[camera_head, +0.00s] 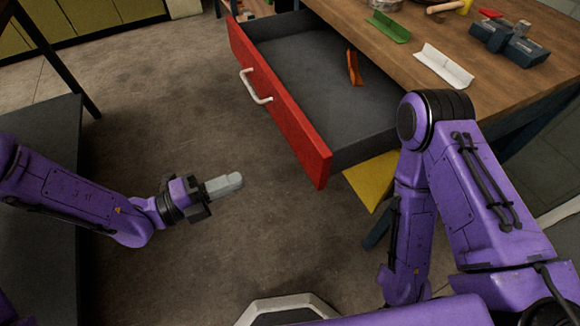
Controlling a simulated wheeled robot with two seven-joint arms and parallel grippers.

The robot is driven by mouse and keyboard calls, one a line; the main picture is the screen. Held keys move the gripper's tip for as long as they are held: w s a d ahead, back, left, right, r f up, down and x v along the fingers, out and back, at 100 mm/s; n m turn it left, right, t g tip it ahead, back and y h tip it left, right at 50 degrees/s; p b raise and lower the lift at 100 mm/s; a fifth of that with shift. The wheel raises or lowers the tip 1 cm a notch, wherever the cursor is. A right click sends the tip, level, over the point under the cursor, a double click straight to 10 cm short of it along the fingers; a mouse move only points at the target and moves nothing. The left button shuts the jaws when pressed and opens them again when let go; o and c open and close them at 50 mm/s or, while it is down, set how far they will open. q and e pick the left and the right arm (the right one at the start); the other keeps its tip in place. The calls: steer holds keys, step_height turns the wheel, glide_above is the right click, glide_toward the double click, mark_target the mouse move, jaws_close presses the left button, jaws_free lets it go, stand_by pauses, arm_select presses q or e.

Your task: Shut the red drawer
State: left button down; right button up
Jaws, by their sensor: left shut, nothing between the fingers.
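The red drawer (290,128) stands pulled out from under the wooden workbench. Its red front has a pale handle (254,88) and faces left. Inside it lies a small orange-brown item (353,67) on the dark floor of the drawer. My left gripper (236,182) is shut and empty, over the floor to the lower left of the drawer front, apart from it. My right arm is folded in front of the bench at the right, and its gripper does not show clearly.
The workbench (520,85) carries a green angle piece (388,27), a white angle piece (444,65) and a grey-blue vise (509,42). A dark table (45,200) is at the left. A yellow panel (372,180) shows below the drawer. The floor between is clear.

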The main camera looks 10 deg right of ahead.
mark_target(306, 155)
arm_select(q)
steer(key=shift+m, duration=0.7)
steer(key=x, duration=0.4)
steer(key=p+x, duration=0.1)
steer(key=x, duration=0.7)
steer(key=shift+s+d+r, duration=0.25)
steer(key=shift+d+r, duration=0.15)
steer(key=shift+d, duration=0.15)
steer(key=shift+w+d+p, duration=0.2)
steer(key=shift+d+p, duration=0.1)
steer(key=shift+d, duration=0.3)
